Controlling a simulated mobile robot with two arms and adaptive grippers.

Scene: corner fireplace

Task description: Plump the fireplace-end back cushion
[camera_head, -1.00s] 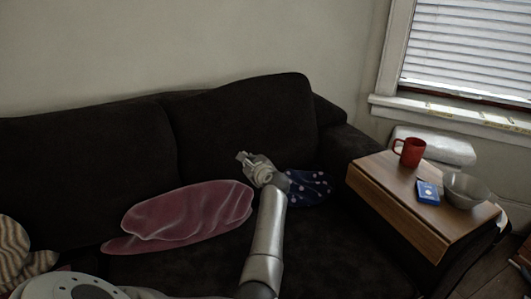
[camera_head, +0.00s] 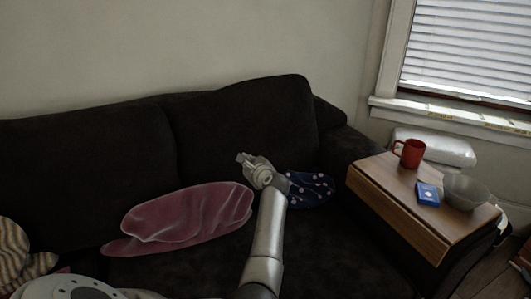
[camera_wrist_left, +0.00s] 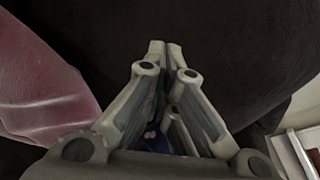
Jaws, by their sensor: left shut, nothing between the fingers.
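Two dark back cushions stand along the sofa back, a left one (camera_head: 85,175) and a right one (camera_head: 245,115). The fireplace is out of view, so I cannot tell from it which end is which. My left gripper (camera_head: 241,158) is shut and empty in front of the lower part of the right back cushion. In the left wrist view its fingertips (camera_wrist_left: 165,46) are together against the dark fabric (camera_wrist_left: 235,50); I cannot tell whether they touch it. My right gripper is not in view.
A pink cushion (camera_head: 185,215) lies left of my gripper, and a blue dotted cushion (camera_head: 312,190) lies right of it. A striped cushion (camera_head: 12,255) is far left. A wooden armrest tray (camera_head: 395,205) holds a red mug (camera_head: 411,153), blue box (camera_head: 428,194) and bowl (camera_head: 465,191).

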